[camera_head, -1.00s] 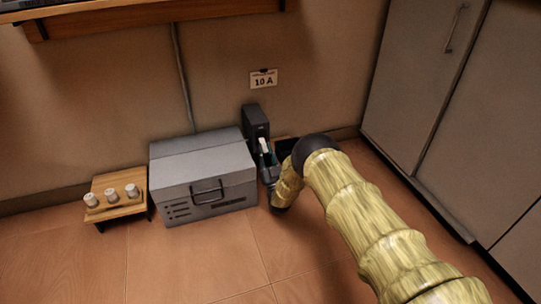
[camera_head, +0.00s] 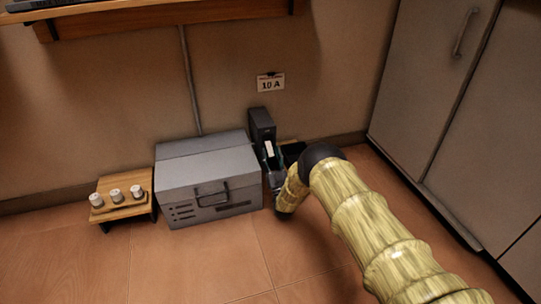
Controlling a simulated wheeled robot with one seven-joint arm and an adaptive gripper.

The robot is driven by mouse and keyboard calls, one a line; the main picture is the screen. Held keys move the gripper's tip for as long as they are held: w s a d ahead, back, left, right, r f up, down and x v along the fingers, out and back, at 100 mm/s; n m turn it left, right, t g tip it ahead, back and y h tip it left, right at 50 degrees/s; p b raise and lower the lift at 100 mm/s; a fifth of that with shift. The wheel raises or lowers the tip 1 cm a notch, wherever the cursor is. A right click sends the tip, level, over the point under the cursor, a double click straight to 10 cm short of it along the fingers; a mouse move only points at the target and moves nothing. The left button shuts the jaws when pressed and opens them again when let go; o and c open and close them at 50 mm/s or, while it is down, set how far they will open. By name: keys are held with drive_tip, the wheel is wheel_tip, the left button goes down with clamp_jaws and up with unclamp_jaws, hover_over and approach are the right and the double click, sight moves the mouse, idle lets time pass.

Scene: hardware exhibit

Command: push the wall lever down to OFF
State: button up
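A tall dark switch box (camera_head: 262,122) stands against the wall, just right of the grey metal case. A pale, whitish handle (camera_head: 268,149) shows low on its front; I take it to be the lever. Its exact angle is too small to read. My gripper (camera_head: 271,168) is right at the front of the box, close below the pale handle. I cannot tell whether they touch. My fingers are small, dark and partly hidden by my wrist and the case, so their opening does not show.
The grey case (camera_head: 208,170) stands close on the left of my gripper. A small wooden stand (camera_head: 124,212) with three white knobs is farther left. A "10 A" card (camera_head: 271,83) hangs above. Grey cabinets (camera_head: 437,75) border the right. The front floor is clear.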

drive_tip(key=v, duration=0.7)
drive_tip(key=shift+s+f, duration=0.2)
drive_tip(key=shift+s, duration=0.05)
idle(0.4)
